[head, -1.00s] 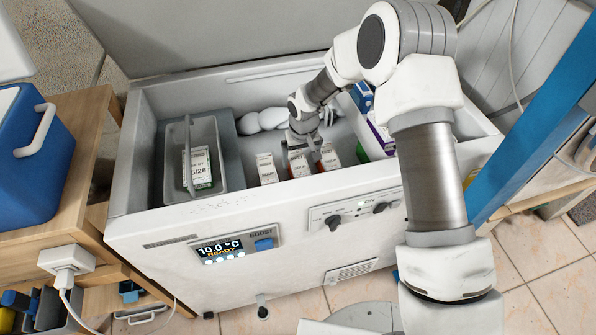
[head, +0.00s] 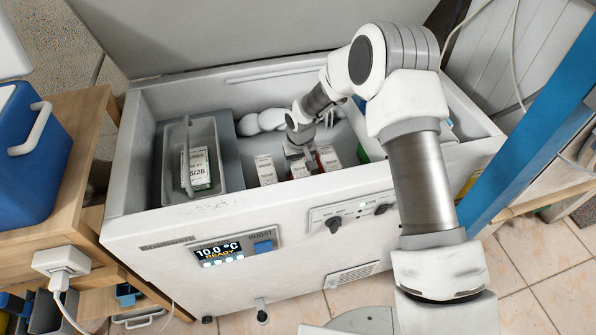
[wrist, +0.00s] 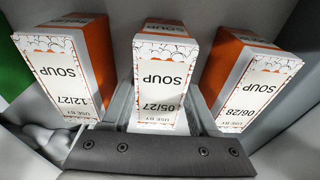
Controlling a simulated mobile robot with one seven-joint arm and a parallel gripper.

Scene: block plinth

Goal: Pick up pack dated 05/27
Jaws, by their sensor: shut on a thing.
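The soup pack dated 05/27 (wrist: 163,85) stands in the middle of three orange-and-white soup packs in the wrist view. My gripper (wrist: 163,118) is shut on it, one finger along each side. In the head view my gripper (head: 311,162) is down inside the chest freezer, partly hiding the packs. The pack dated 12/27 (wrist: 70,65) stands on the left of the wrist view, and the pack dated 06/28 (wrist: 252,80) on the right. The dates are too small to read in the head view. I cannot tell whether the held pack touches the floor.
The chest freezer's front wall (head: 250,215) rises close before the packs. A grey bin (head: 205,135) holding a pack marked 28 sits at the left inside. A green thing (wrist: 12,70) is near the 12/27 pack. The lid (head: 250,30) is up behind.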

